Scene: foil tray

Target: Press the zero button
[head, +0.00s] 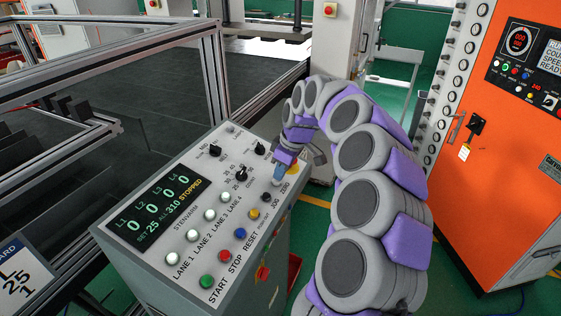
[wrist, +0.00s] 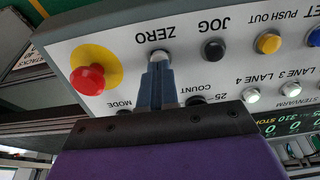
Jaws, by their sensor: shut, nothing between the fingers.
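The zero button (wrist: 160,56) is a small pale round cap below its ZERO label in the wrist view, on the sloped grey control panel (head: 150,245). My gripper (wrist: 158,66) is shut and empty, its two blue-grey fingers together. The fingertips are right at the button and cover part of it; I cannot tell whether they touch or press it. In the head view my gripper (head: 278,178) points down at the upper right of the panel near the ZERO label, hiding most of the button.
A red button on a yellow disc (wrist: 87,79) sits beside ZERO. A black JOG button (wrist: 213,49) and a yellow push-out button (wrist: 268,42) are on the other side. The display (head: 157,207) shows zeros for the lanes and STOPPED. An orange cabinet (head: 500,170) stands right.

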